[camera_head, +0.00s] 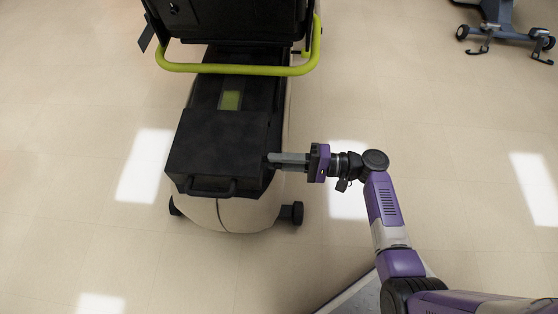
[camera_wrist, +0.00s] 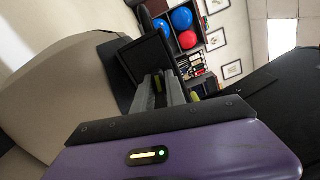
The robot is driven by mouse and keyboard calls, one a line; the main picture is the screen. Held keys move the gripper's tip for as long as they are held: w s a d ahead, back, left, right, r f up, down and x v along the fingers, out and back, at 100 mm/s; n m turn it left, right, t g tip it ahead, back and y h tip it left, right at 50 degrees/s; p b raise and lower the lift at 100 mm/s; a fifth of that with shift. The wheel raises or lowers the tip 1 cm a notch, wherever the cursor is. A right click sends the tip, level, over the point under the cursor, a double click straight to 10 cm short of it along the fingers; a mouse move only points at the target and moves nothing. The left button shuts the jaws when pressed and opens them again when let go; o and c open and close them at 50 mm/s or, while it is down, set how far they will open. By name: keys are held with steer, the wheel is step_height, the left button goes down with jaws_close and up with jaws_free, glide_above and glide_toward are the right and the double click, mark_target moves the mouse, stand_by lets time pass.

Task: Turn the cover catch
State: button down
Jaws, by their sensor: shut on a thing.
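I cannot tell how far the catch is turned.
A yellow-green rail (camera_head: 235,70) crosses the stepper beyond the cover. A caster (camera_head: 297,212) stands out at the lower right of the base. Another wheeled machine (camera_head: 500,25) is at the far upper right. The floor around is clear.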

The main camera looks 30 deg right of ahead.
steer(key=shift+f+n+b, duration=0.1)
steer(key=shift+n+b, duration=0.3)
steer(key=shift+n, duration=0.7)
steer(key=c, duration=1.4)
jaws_free()
steer(key=p+v, duration=0.1)
steer(key=v, duration=0.7)
steer(key=shift+p, duration=0.4)
steer(key=shift+a, duration=0.1)
